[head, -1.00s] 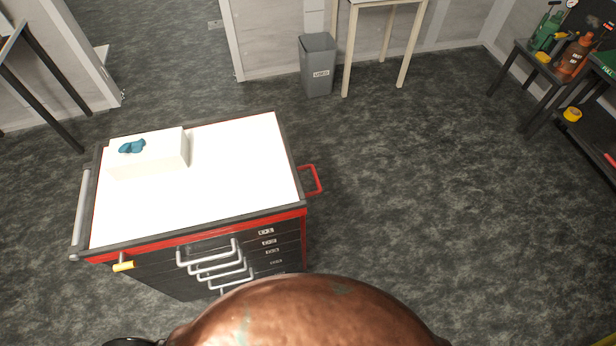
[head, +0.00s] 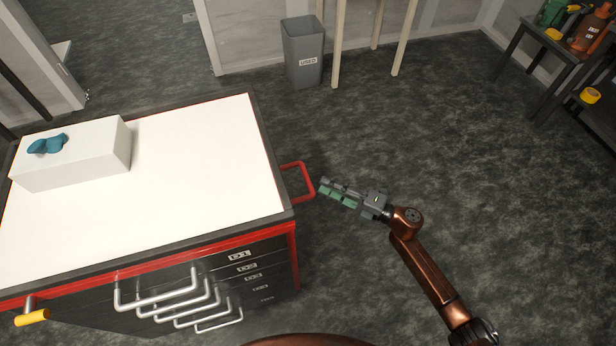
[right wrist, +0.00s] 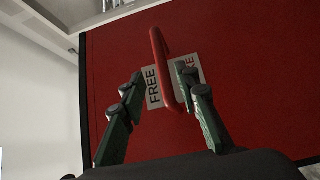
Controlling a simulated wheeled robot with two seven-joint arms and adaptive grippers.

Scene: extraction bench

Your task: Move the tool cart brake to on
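The tool cart (head: 200,170) has a white top, red trim and black drawers. A red bar handle (head: 301,181) sticks out from its right side. In the right wrist view the red bar (right wrist: 164,62) stands in front of a white label (right wrist: 151,90) on the red side panel. The label reads "FREE" left of the bar and a partly hidden word ending in "KE" right of it. My right gripper (head: 322,187) is at the outer end of the bar. Its green fingers (right wrist: 162,82) are apart, one on each side of the bar. My left gripper is out of view.
A white box (head: 75,165) with blue gloves (head: 48,144) lies on the cart top. A yellow-gripped lever (head: 32,318) is at the cart's front left. A grey bin (head: 304,50) stands at the back wall. The floor right of the cart is clear.

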